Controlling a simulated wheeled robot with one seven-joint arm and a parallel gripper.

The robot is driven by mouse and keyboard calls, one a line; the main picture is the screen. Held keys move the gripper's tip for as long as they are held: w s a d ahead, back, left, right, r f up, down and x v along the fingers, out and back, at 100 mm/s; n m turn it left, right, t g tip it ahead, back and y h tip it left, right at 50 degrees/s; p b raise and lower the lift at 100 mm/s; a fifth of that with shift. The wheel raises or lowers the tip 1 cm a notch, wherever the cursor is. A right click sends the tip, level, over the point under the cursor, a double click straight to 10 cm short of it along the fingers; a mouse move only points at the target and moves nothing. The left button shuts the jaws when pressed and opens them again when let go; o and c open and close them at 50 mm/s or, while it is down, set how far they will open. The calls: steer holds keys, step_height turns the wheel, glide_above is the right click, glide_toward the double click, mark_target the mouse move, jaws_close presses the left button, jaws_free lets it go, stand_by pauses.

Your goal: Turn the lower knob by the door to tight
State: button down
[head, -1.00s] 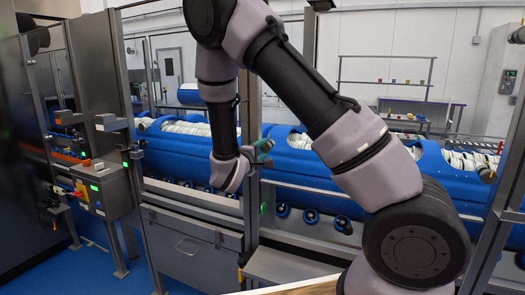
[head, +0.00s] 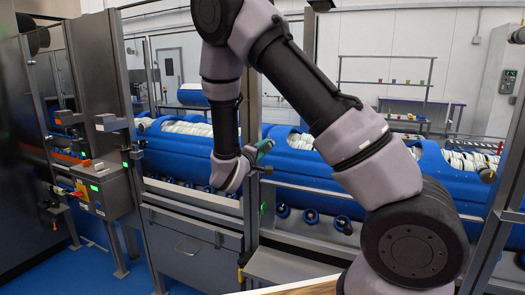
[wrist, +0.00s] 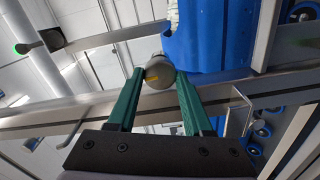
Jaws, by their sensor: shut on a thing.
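A round grey knob (wrist: 159,72) with an orange mark on its face shows in the wrist view, in front of a metal rail. My gripper (wrist: 160,84) has two green fingers, one on each side of the knob, and they are shut on it. In the head view my gripper (head: 265,146) is beside the upright metal post (head: 251,100) by the framed door. The fingers and wrist hide the knob there. I cannot tell from the mark how far the knob is turned.
Blue tub carriers (head: 310,172) lie behind the metal frame. A grey panel with a handle (head: 190,245) is below the rail. A control box (head: 103,190) with a green light and a red button stands at the left. Blue floor is open at lower left.

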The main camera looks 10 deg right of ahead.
steer(key=shift+c, duration=1.5)
jaws_free()
steer(key=shift+s+a, duration=0.1)
steer(key=v, duration=1)
steer(key=shift+s+a, duration=0.15)
steer(key=shift+s, duration=0.1)
